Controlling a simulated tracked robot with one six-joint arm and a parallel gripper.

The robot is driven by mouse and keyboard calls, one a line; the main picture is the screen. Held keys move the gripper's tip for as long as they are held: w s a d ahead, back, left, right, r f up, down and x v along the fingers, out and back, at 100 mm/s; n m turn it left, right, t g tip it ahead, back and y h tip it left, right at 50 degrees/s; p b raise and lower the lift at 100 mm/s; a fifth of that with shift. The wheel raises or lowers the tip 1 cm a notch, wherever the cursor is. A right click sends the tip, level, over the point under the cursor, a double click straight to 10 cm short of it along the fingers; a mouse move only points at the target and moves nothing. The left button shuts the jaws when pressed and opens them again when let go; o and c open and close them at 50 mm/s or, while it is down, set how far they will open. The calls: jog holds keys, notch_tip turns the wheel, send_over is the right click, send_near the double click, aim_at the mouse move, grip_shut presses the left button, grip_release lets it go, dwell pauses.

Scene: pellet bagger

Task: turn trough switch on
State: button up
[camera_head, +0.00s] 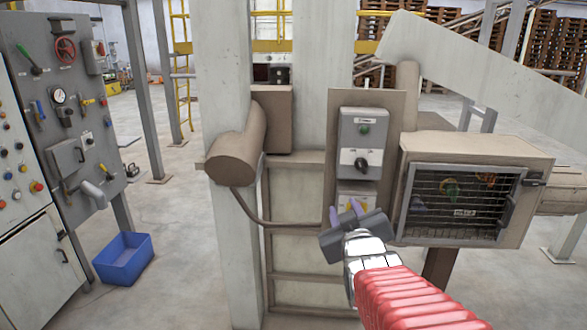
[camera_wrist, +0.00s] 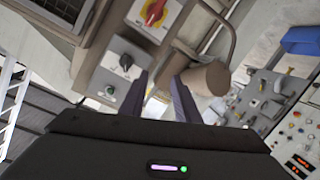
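A grey switch box (camera_head: 362,140) is mounted on a brown upright panel. It has a green button or lamp (camera_head: 364,128) at the top and a black rotary knob (camera_head: 361,164) below; its label is too small to read. In the wrist view the knob (camera_wrist: 126,62) and green lamp (camera_wrist: 110,90) lie left of the fingers. A second box with a red and yellow rotary switch (camera_wrist: 153,12) sits below it, partly hidden by my gripper in the head view. My gripper (camera_head: 345,211) is open and empty, in front of that lower box and below the black knob.
A brown motor-like cylinder (camera_head: 236,156) juts out left of the panel. A mesh-fronted box (camera_head: 462,200) stands close on the right. A grey control cabinet (camera_head: 62,110) and a blue bin (camera_head: 123,258) are at the left. Open floor lies between cabinet and column.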

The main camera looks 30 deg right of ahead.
aim_at(361, 167)
jog(key=s+d+r+t+h, duration=0.1)
jog(key=d+r+h, duration=0.1)
jog(key=d, duration=0.3)
jog(key=shift+s+r, duration=0.15)
jog(key=shift+r, duration=0.3)
jog(key=shift+d, duration=0.15)
jog(key=shift+r+x, duration=0.2)
jog(key=shift+x, duration=6.7)
jog(key=shift+s+d, duration=0.1)
jog(key=shift+c, duration=0.6)
